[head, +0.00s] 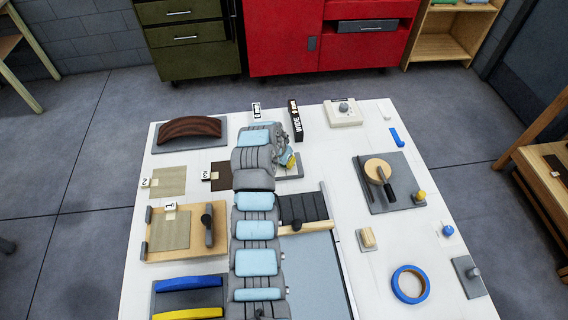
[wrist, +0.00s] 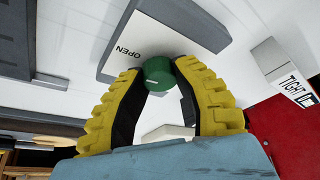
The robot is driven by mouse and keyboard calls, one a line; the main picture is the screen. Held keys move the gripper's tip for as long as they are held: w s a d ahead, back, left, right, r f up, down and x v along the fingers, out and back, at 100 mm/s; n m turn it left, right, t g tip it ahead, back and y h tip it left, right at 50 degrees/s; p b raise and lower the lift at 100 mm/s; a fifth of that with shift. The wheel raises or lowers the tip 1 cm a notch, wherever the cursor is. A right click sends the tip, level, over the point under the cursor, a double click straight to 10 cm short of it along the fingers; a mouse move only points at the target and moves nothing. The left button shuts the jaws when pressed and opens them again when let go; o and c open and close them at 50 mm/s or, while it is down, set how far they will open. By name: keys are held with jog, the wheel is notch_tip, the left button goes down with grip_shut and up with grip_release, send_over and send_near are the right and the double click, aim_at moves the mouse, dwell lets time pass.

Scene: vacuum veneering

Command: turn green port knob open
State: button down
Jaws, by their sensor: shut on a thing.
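In the wrist view the green port knob (wrist: 157,68) sits between the yellow ribbed fingers of my gripper (wrist: 160,80), which is shut on it. A short pale line marks the knob's face. A light plate (wrist: 125,40) with the word OPEN lies just beyond the knob, to its upper left. In the head view my gripper (head: 290,161) is at the end of my arm, over a small grey block (head: 293,172); the knob is mostly hidden there by the gripper.
A black WIDE box (head: 295,121) and a white dial box (head: 343,112) stand behind the gripper. A curved brown form (head: 190,127) is at left. A board with a round wooden piece (head: 379,171) and blue tape (head: 410,269) lie at right. White table between is partly clear.

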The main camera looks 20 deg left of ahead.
jog(key=shift+f+m+b, duration=0.15)
jog(key=shift+m+b, duration=0.15)
jog(key=shift+m, duration=0.2)
jog(key=c, duration=0.7)
grip_release()
jog(key=shift+v, duration=6.1)
jog(key=shift+w+a, duration=0.2)
